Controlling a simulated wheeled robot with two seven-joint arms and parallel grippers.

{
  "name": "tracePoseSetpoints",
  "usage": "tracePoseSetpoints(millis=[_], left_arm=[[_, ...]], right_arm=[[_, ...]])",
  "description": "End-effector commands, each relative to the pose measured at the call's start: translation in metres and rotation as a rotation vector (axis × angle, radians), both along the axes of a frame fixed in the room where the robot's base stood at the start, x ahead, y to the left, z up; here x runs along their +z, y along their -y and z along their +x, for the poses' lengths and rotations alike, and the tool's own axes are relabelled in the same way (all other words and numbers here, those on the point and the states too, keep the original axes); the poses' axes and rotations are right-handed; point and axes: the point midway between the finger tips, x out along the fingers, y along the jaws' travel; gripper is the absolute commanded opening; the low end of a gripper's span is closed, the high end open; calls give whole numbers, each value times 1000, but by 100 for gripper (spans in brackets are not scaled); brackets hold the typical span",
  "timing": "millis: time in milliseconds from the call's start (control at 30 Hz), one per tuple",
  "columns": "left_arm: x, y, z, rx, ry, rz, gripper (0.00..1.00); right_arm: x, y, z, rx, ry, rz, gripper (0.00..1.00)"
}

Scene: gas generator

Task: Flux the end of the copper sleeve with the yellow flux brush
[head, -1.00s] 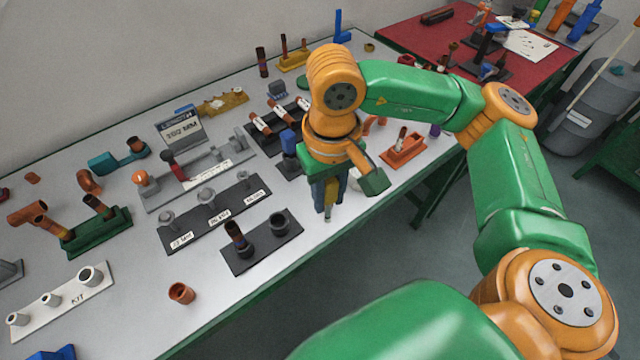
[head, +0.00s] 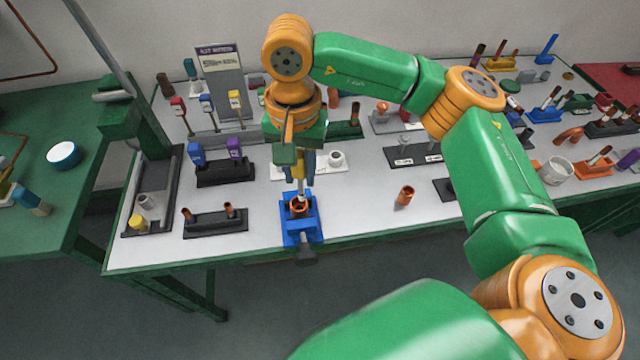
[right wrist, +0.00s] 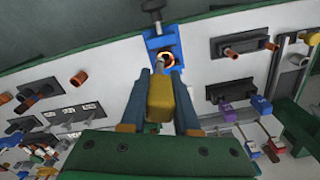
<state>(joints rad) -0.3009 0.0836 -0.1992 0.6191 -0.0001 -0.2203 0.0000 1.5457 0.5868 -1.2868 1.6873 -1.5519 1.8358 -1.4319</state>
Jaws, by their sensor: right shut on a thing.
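The copper sleeve (head: 299,207) stands in a blue vise (head: 302,229) at the table's front edge, with its open end up. My right gripper (head: 298,173) is shut on the yellow flux brush (right wrist: 159,97) and points down above the sleeve. In the head view the brush's pale lower end reaches down to the sleeve's mouth; I cannot tell whether it touches. The right wrist view shows the sleeve's orange ring (right wrist: 164,60) just beyond the brush, between the fingertips. My left gripper is not in view.
A loose copper fitting (head: 404,195) lies to the right of the vise. A dark rack with blue and purple brushes (head: 224,170) and a dark holder with copper pieces (head: 215,222) stand to the left. The table between vise and loose fitting is clear.

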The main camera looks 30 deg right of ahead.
Motion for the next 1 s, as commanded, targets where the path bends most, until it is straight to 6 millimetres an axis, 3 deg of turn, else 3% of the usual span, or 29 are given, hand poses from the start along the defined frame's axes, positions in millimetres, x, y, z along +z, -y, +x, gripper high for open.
tracePoseSetpoints(millis=[33, 167, 533, 1000], left_arm=[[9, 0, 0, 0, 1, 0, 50], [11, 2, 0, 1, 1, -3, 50], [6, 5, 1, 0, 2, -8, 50], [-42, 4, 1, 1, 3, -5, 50]], right_arm=[[11, -4, 7, -70, 2, -3, 0], [14, -9, 17, -187, 8, -11, 0], [10, -9, 17, -198, 9, -13, 0], [-43, -9, 17, -196, 8, -11, 0]])
